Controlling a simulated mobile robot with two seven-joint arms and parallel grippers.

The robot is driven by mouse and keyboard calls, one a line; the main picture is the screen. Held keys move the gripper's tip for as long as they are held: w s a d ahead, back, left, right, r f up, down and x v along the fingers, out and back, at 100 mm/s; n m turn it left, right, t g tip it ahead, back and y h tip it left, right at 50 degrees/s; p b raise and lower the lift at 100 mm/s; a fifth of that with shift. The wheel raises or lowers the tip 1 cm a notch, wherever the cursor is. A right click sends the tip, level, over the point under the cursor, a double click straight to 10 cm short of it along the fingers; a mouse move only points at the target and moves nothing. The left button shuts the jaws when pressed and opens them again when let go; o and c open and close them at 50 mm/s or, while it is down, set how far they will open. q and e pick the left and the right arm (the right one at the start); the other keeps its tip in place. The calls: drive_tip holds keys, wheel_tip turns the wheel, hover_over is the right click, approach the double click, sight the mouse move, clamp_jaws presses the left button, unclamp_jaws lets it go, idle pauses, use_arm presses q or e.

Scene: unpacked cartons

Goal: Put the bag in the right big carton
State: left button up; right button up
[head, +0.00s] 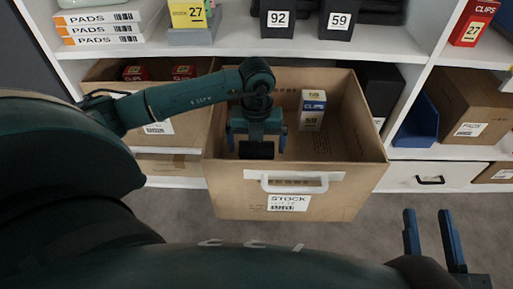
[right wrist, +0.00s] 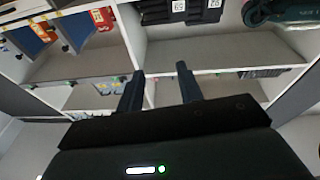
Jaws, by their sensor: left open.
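A large open brown carton (head: 335,185) with a white handle and a STOCK label stands out from the shelf in the middle of the head view. I cannot make out a bag; my left gripper and arm hide part of the carton's inside. My right gripper (head: 431,240) is open and empty above the floor at lower right; its two separated fingers also show in the right wrist view (right wrist: 158,88).
A brown carton (head: 172,132) with red boxes stands on the shelf at left, partly behind my left arm. A blue bin (head: 415,125) and a PADS carton (head: 468,118) stand at right. The shelf board (head: 330,48) runs above the big carton. Bare floor lies in front.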

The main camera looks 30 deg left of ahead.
use_arm(q)
wheel_tip(320, 180, up, 7)
drive_tip(key=shift+r+p, duration=0.1)
drive_tip(key=shift+p, duration=0.95)
drive_tip(key=shift+r, duration=0.45)
use_arm(e)
drive_tip(key=shift+s+d+f+n+h, duration=0.1)
drive_tip(key=shift+d+f+n+h, duration=0.2)
drive_tip(key=shift+d+h, duration=0.15)
